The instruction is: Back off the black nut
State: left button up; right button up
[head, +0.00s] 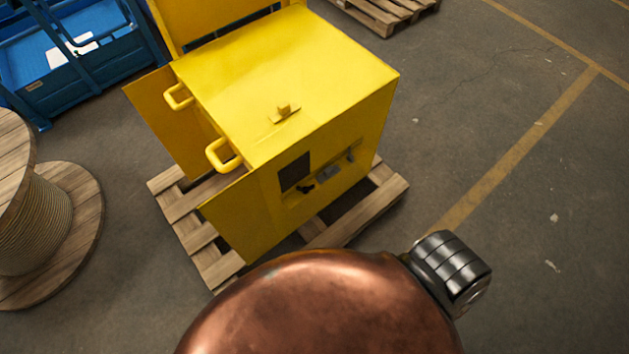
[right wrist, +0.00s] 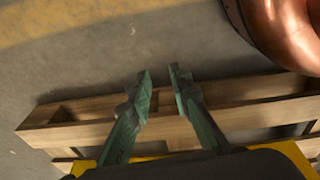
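The yellow cabinet (head: 357,115) stands on a wooden pallet in the head view. Its near side has a dark square opening and, beside it, a small black part (head: 305,188) and a grey part (head: 328,172). The black part is too small to tell for certain whether it is the black nut. My right gripper (right wrist: 160,75) shows in the right wrist view with its two greenish fingers apart and nothing between them. It is over pallet boards and floor, with a yellow edge at the bottom. My left gripper is not in view.
The wooden pallet (head: 213,257) sticks out around the cabinet and also shows in the right wrist view (right wrist: 70,135). Yellow door panels with loop handles (head: 222,155) stand at the cabinet's left. A cable spool (head: 40,225) stands at the left. Floor to the right is clear.

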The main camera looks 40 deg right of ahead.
jog(key=w+r+t+p, duration=0.1)
jog(key=w+r, duration=1)
jog(key=w, duration=0.4)
jog(key=n+y+p, duration=0.4)
jog(key=n, duration=0.3)
send_near(306, 188)
jog(key=b+x, duration=0.1)
jog(key=x, duration=0.6)
jog(key=shift+a+f, duration=0.1)
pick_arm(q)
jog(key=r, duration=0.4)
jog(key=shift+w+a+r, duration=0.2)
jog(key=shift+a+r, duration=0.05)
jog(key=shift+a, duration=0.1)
pick_arm(e)
jog(key=shift+c, duration=0.7)
